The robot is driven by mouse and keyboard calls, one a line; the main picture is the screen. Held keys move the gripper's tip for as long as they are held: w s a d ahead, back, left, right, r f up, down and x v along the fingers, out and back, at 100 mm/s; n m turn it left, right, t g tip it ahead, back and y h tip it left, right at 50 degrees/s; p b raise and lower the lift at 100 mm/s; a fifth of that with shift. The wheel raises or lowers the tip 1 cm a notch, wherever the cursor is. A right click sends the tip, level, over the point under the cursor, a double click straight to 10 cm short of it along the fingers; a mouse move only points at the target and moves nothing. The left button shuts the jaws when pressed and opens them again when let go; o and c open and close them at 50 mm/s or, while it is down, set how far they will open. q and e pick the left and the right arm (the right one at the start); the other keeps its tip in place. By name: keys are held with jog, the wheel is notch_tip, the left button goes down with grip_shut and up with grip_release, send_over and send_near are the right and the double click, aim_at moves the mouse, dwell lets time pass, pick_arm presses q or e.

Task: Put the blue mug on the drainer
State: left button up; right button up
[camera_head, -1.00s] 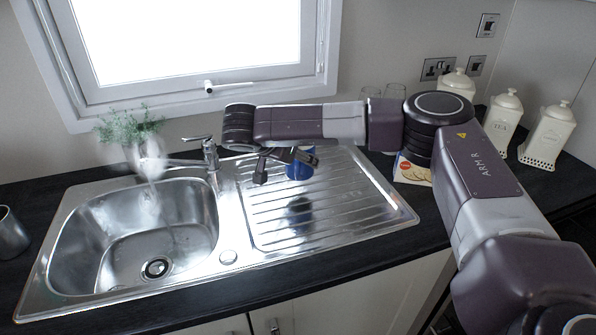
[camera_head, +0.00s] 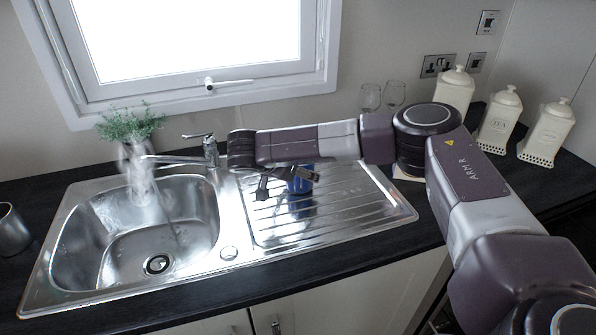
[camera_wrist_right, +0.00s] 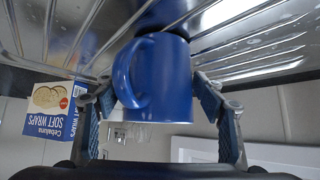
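The blue mug (camera_head: 300,185) is low over the ridged drainer (camera_head: 345,205), partly hidden by my right gripper. In the right wrist view the mug (camera_wrist_right: 165,80) is between my right fingers, with its handle to the left and its dark reflection close to its base. I cannot tell whether the base touches the steel. My right gripper (camera_head: 288,184) appears closed around the mug; the finger contact is not fully clear. My left gripper is in neither view.
The sink bowl (camera_head: 140,230) and tap (camera_head: 205,150) are left of the drainer, with a plant (camera_head: 130,125) behind. Two glasses (camera_head: 382,96) and cream canisters (camera_head: 500,120) stand to the right. A soft wraps box (camera_wrist_right: 55,110) shows in the wrist view. The drainer's front right is clear.

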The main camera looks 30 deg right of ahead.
jog(key=shift+o, duration=0.4)
jog(key=shift+r, duration=0.15)
jog(key=shift+r, duration=0.25)
jog(key=b+v, duration=0.1)
jog(key=v, duration=1)
jog(key=shift+a+r+b, duration=0.2)
jog(key=shift+a+b, duration=0.15)
jog(key=shift+b, duration=0.05)
jog(key=shift+s, duration=0.1)
